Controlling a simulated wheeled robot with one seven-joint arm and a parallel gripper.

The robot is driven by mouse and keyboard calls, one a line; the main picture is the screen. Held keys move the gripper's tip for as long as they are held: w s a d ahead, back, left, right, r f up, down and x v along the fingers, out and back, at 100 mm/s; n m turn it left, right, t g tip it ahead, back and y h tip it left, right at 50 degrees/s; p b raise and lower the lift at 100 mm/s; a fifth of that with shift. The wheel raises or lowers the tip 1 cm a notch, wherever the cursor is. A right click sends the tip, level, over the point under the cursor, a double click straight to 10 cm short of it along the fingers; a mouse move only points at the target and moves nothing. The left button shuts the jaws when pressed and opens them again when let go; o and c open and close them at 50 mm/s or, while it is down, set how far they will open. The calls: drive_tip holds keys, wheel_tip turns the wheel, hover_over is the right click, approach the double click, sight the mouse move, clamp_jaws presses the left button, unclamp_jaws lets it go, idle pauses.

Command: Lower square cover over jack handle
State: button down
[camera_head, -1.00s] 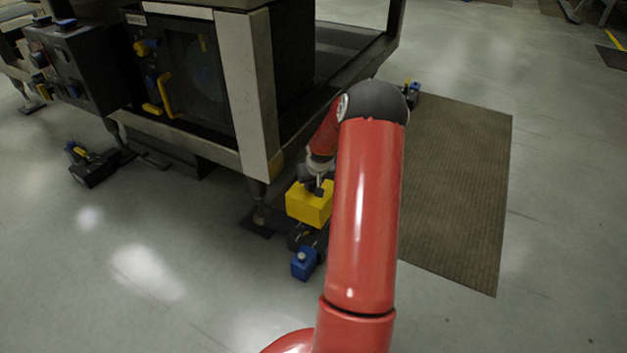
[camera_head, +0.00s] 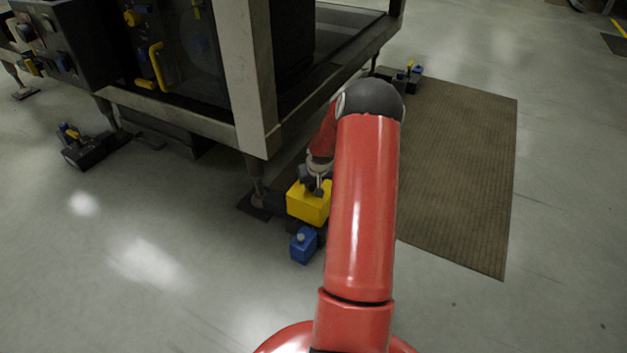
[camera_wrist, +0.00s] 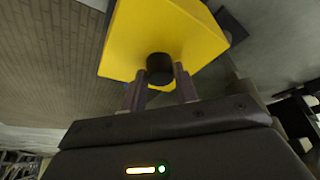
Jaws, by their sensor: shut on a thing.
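The square cover (camera_head: 308,204) is a yellow box with a black knob (camera_wrist: 160,68) on top. My gripper (camera_head: 316,187) is shut on the knob, and the cover hangs below it. In the wrist view my gripper (camera_wrist: 160,84) has one finger on each side of the knob. The jack shows as a dark body with a blue block (camera_head: 303,246) at its near end, under and in front of the cover. The jack handle is hidden by the cover. I cannot tell whether the cover touches the jack.
A machine frame (camera_head: 250,90) stands close on the left, with a foot (camera_head: 257,198) beside the cover. Another jack (camera_head: 88,148) is on the floor at left, and one (camera_head: 412,74) at the back. A brown mat (camera_head: 460,170) lies to the right. Nearer floor is open.

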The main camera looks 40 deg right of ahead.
drive_tip(key=shift+f, duration=0.7)
drive_tip(key=shift+s+a+f+b, duration=0.1)
drive_tip(key=shift+s+b, duration=0.1)
drive_tip(key=shift+b, duration=0.1)
drive_tip(key=c, duration=1)
unclamp_jaws()
